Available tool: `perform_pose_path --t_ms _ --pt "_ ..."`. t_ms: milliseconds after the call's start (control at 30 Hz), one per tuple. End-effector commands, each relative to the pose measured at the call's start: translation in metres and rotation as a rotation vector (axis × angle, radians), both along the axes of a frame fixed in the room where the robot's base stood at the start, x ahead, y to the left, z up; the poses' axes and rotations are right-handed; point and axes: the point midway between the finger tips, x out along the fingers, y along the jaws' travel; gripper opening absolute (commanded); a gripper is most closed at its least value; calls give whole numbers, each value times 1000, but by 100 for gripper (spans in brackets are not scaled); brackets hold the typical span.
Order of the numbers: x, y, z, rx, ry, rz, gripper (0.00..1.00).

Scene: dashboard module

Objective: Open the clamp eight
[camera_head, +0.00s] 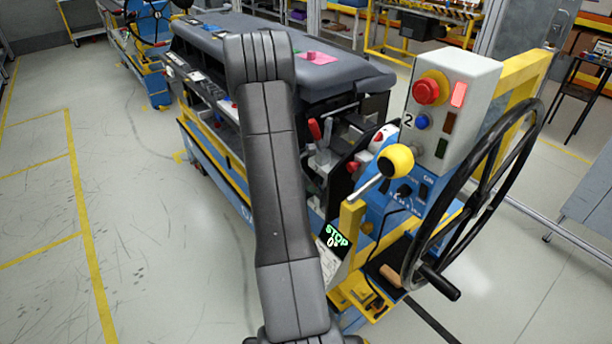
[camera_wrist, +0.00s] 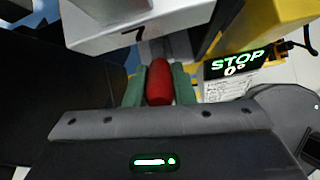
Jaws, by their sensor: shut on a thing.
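In the wrist view, my gripper (camera_wrist: 158,84) has its two green fingers on either side of a red clamp handle (camera_wrist: 158,82) and is shut on it. The handle's rounded end points towards the camera, and a grey metal part shows behind it. In the head view my arm hides the gripper and the handle it holds. Another red-tipped clamp lever (camera_head: 314,129) stands upright at the near end of the dashboard module (camera_head: 345,78). I cannot read a number eight on any clamp.
A blue and yellow stand carries a control box (camera_head: 452,100) with a red button, a yellow ball lever (camera_head: 397,161) and a large black handwheel (camera_head: 478,190). A small screen (camera_head: 336,238) reads STOP and 0°. Open floor lies left.

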Motion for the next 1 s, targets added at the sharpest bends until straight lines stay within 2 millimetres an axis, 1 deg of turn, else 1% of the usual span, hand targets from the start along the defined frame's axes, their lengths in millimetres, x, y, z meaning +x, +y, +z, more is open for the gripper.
perform_pose_path --t_ms 33,200,533,567,600,667,1000 --pt "-2 -1 3 7 3 0 0" --pt "-6 -1 2 19 11 1 0" --pt "-6 -2 2 20 11 1 0" --pt "-6 -2 2 20 12 0 26" --pt "-6 -2 2 20 12 0 34" --pt "-6 -2 2 20 12 0 44" --pt "-8 0 4 20 12 1 44"
